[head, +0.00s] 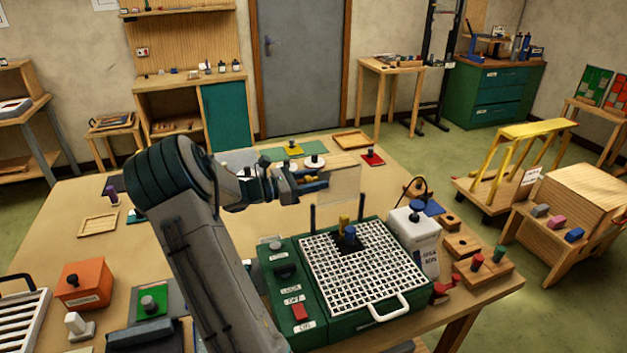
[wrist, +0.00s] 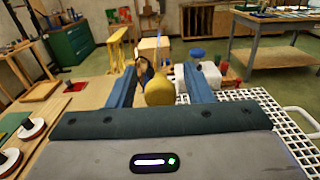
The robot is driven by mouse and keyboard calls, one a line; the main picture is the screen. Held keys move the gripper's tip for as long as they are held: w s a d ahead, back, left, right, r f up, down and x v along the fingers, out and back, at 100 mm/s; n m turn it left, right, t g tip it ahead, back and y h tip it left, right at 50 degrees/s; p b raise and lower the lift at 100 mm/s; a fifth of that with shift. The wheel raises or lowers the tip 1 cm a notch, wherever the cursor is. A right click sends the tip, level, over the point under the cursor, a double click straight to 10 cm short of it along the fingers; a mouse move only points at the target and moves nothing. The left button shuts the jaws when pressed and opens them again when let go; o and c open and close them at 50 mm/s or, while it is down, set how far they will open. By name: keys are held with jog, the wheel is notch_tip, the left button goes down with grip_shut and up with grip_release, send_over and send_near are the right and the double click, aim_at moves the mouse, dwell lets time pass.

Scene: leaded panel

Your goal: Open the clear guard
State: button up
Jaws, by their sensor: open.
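The clear guard (head: 342,187) shows in the head view as a faint see-through pane above the back of the green grinder (head: 345,326). Two dark posts (head: 312,213) stand at the grinder's back edge below it. My gripper (head: 316,183) is at the pane's left side, pointing right. In the wrist view its two blue fingers (wrist: 160,86) are apart, with a yellow rounded piece (wrist: 158,90) between them. I cannot tell whether they touch it. A yellow and a blue knob-like piece (head: 349,233) stand on the dark patch of the white grid (head: 365,275).
A white container (head: 418,240) stands right of the grid, beside wooden blocks with pegs (head: 482,268). An orange box (head: 84,285) is at the left front. Suction pads and small trays lie behind my arm. The table's left middle is mostly clear.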

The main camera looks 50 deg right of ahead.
jog(key=b+v, duration=0.4)
jog(key=v, duration=0.9)
jog(key=shift+w+a, duration=0.2)
jog(key=shift+a, duration=0.15)
jog(key=shift+a, duration=0.1)
